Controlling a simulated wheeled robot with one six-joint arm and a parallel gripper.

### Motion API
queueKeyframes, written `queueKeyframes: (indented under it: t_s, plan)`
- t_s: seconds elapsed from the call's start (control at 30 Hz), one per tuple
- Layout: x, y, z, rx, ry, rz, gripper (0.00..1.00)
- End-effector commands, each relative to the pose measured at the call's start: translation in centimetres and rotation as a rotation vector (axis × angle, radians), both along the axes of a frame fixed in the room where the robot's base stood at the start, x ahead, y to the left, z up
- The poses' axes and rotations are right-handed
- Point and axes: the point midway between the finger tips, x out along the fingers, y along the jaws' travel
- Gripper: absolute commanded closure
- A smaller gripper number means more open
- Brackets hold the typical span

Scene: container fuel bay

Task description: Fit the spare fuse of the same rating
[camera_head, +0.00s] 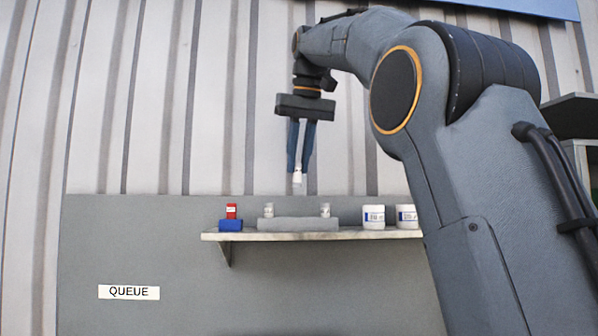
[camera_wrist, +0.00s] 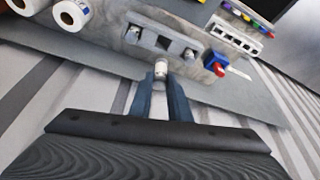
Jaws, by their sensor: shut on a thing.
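My gripper (camera_head: 297,170) is shut on a small white cylindrical fuse (camera_head: 297,177), held upright above the shelf and clear of it. In the wrist view the fuse (camera_wrist: 160,69) sits between the two blue-grey fingertips (camera_wrist: 161,82). Its rating cannot be read. Below it, a long grey block (camera_head: 298,224) lies on the shelf, with a small whitish piece standing at its left (camera_head: 269,210) and another at its right (camera_head: 325,210).
A blue block with a red top (camera_head: 231,212) stands left of the grey block on the shelf (camera_head: 260,236). A QUEUE label (camera_head: 129,292) is on the panel. The wrist view shows a white slotted strip (camera_wrist: 235,40).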

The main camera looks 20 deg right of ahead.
Motion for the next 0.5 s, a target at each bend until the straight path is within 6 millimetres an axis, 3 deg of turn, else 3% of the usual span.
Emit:
queueKeyframes:
  t_s: [0.5]
  plan:
    - [-0.1,0.0,2.8,0.000,0.001,0.000,1.00]
